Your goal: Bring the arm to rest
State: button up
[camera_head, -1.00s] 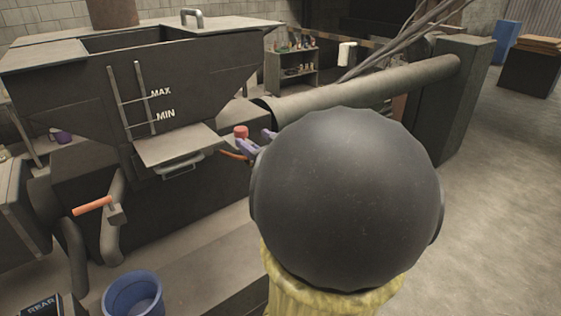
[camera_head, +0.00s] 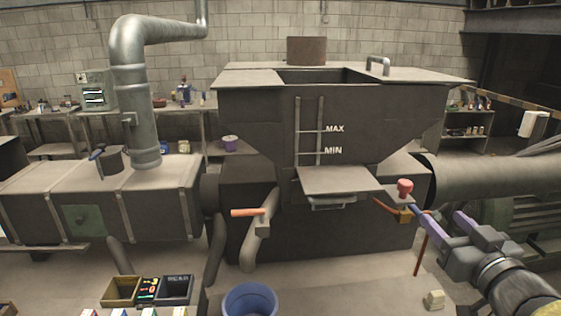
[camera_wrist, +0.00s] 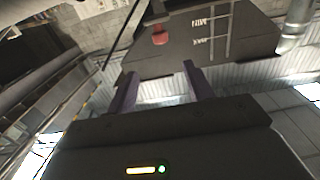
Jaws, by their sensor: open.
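My gripper (camera_head: 437,222) is at the right of the head view, with its purple fingers apart and nothing between them. One fingertip appears close to the red knob (camera_head: 404,187) beside the hopper machine; I cannot tell whether they touch. In the wrist view my gripper (camera_wrist: 158,82) also shows its two purple fingers spread and empty. The red knob (camera_wrist: 160,36) appears there beyond the fingers, with a gap in the picture. My arm reaches in from the lower right of the head view.
The large hopper (camera_head: 345,115) with MAX and MIN marks stands in the middle. An orange-handled lever (camera_head: 247,212) is at its front left. A blue bucket (camera_head: 250,300) and a bin with dark compartments (camera_head: 175,288) are at the front. A thick pipe (camera_head: 490,177) runs right.

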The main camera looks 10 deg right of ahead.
jog(key=w+a+f+m+g+h, duration=0.1)
jog(key=w+a+f+g, duration=0.35)
jog(key=f, duration=0.35)
jog(key=w+a+f+g, duration=0.3)
jog(key=w+a+f, duration=0.15)
jog(key=f, duration=0.35)
jog(key=s+a+f+n+g+y, duration=0.1)
jog(key=s+a+f+g, duration=0.2)
jog(key=a, duration=0.4)
jog(key=s+a+f+n+g+y, duration=0.1)
jog(key=s+a+f+g+y, duration=0.1)
jog(key=s+a+f+g, duration=0.2)
jog(key=a+f, duration=0.3)
jog(key=a, duration=0.1)
jog(key=shift+g, duration=0.35)
jog(key=shift+w+d, duration=0.1)
